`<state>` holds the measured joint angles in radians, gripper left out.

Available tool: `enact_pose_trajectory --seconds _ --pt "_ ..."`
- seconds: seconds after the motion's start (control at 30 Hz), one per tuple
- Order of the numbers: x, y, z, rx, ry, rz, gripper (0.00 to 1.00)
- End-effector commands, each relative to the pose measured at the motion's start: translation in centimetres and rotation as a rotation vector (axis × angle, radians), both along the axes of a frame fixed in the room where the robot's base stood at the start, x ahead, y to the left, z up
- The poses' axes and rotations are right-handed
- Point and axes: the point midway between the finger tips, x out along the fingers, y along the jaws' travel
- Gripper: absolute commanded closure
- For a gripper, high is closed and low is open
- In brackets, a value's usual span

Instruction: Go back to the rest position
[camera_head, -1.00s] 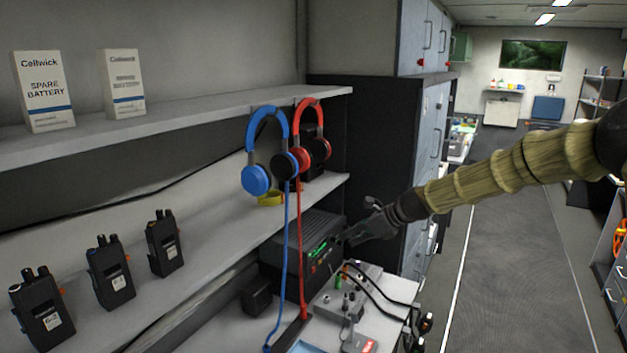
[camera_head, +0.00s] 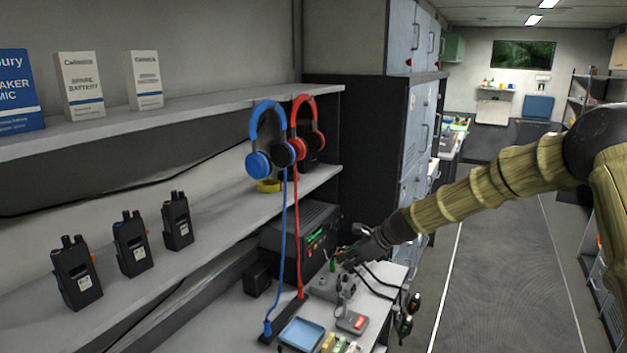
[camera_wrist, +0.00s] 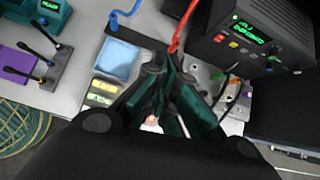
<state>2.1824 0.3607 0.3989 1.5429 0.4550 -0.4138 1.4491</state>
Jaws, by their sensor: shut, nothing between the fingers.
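My gripper (camera_head: 352,252) is at the end of my arm, which reaches in from the right in the head view. It is above the desk (camera_head: 388,283), in front of the dark radio unit (camera_head: 318,240) with green lit displays. In the wrist view my gripper (camera_wrist: 172,88) has its fingers together with nothing between them. The wrist view shows the radio (camera_wrist: 255,45) at upper right, and a red cable (camera_wrist: 183,27) just past the fingertips. Whether the fingers touch anything below is hard to tell.
A blue headset (camera_head: 262,140) and a red headset (camera_head: 305,135) hang from the upper shelf, cables trailing to the desk. Handheld radios (camera_head: 133,243) stand on the lower shelf. A blue tray (camera_head: 302,334) and a grey box (camera_head: 336,285) lie on the desk. The aisle (camera_head: 500,270) is clear.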

Motion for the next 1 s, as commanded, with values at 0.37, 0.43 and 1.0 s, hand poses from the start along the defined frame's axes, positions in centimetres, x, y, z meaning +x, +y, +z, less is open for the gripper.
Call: enact_pose_trajectory --seconds 0.37,0.43,1.0 --pt "-7.2 -0.6 -12.0 -0.225 -0.041 0.178 1.00" --pt "-9.7 -1.0 -15.2 -0.290 -0.056 0.243 1.00" --pt "-34.6 -6.2 -33.5 -0.701 -0.180 0.946 1.00"
